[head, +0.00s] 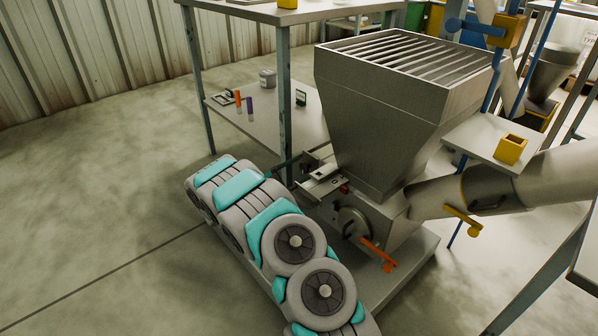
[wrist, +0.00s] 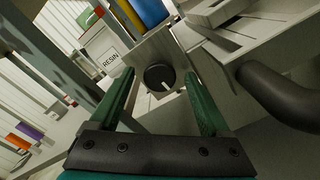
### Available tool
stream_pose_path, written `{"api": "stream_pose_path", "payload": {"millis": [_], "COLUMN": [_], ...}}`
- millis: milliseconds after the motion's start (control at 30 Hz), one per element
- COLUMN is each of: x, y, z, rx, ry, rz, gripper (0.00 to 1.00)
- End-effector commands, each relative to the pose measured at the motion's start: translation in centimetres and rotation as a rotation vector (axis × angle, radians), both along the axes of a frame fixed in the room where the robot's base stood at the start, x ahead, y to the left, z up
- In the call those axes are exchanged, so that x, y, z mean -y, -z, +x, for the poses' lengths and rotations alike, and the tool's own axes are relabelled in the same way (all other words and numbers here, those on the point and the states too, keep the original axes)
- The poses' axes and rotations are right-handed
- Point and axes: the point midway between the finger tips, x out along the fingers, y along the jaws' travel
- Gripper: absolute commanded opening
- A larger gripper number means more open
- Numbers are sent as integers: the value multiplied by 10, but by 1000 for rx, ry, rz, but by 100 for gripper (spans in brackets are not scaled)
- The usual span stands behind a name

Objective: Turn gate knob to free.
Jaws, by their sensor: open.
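The gate knob (wrist: 160,77) is a round black dial with a short white mark pointing to the lower right in the wrist view. It sits on a grey plate (wrist: 150,48) below the hopper (head: 400,110). My gripper (wrist: 159,74) is open, with one green finger on each side of the knob in the picture. Whether the fingers touch the knob is not clear. In the head view, my gripper (head: 287,161) is small and dark beside the slide gate (head: 322,181), and the knob face cannot be made out there.
An orange-handled lever (head: 378,254) sticks out of the housing below the hopper. A table with a lower shelf (head: 265,125) stands close behind my gripper. A thick dark curved bar (wrist: 275,95) is right of the knob. Open floor lies to the left.

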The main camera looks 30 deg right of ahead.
Motion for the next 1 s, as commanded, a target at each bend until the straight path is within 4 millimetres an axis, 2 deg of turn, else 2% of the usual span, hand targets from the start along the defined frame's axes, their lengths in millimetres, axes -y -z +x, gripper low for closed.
{"api": "stream_pose_path", "payload": {"millis": [233, 900, 1000], "x": [1, 1, 1], "y": [0, 0, 1], "z": [0, 0, 0], "rx": [0, -1, -1], "ry": [-1, -1, 0], "rz": [1, 1, 1], "gripper": [81, 5, 0]}}
